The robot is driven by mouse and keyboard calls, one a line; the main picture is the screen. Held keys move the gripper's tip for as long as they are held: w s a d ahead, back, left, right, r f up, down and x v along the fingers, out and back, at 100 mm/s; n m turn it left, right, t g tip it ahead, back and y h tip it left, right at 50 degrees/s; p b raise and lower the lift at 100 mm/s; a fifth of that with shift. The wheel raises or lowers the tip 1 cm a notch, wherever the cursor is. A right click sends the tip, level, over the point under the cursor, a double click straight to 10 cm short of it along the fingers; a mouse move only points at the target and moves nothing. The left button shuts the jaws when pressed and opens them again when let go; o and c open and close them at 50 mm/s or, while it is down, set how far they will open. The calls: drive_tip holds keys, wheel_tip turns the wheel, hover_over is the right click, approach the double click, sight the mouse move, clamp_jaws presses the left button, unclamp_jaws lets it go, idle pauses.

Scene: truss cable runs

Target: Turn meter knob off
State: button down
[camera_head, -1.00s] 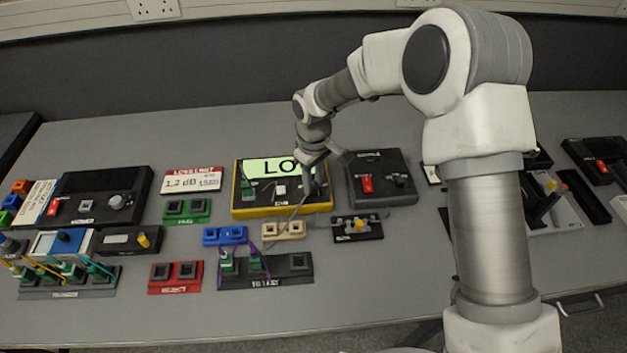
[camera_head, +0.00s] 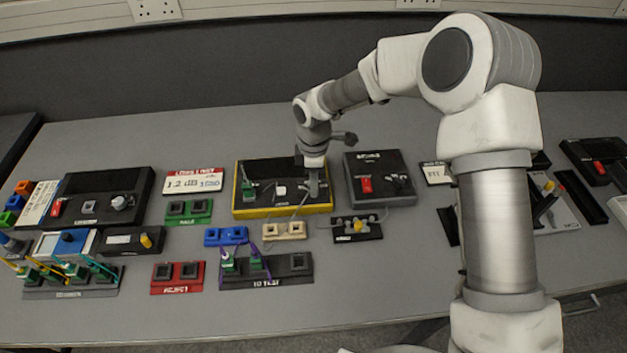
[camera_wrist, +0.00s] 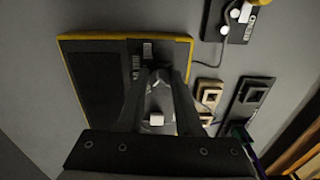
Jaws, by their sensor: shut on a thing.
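The meter (camera_head: 255,207) is a black box with a yellow edge in the middle of the bench. Its display (camera_head: 268,172) is dark. It also shows in the wrist view (camera_wrist: 98,92), with its dark screen on the left and a white button (camera_wrist: 156,119) between my fingers. My gripper (camera_head: 313,192) is lowered onto the right part of the meter's face. In the wrist view my two fingers (camera_wrist: 160,76) close together on the meter's knob, which they mostly hide. A green plug (camera_head: 249,189) sits at the meter's left.
A dark box with a red switch (camera_head: 379,178) stands just right of the meter. A small black unit with a yellow knob (camera_head: 357,227) lies in front on the right, with a grey cable near it. Beige (camera_head: 284,231) and blue (camera_head: 226,236) socket blocks lie close in front.

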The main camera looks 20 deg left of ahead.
drive_tip(key=shift+n, duration=0.4)
drive_tip(key=c, duration=0.6)
unclamp_jaws()
wheel_tip(320, 180, up, 18)
drive_tip(key=shift+f+p, duration=0.25)
drive_tip(key=shift+p, duration=0.35)
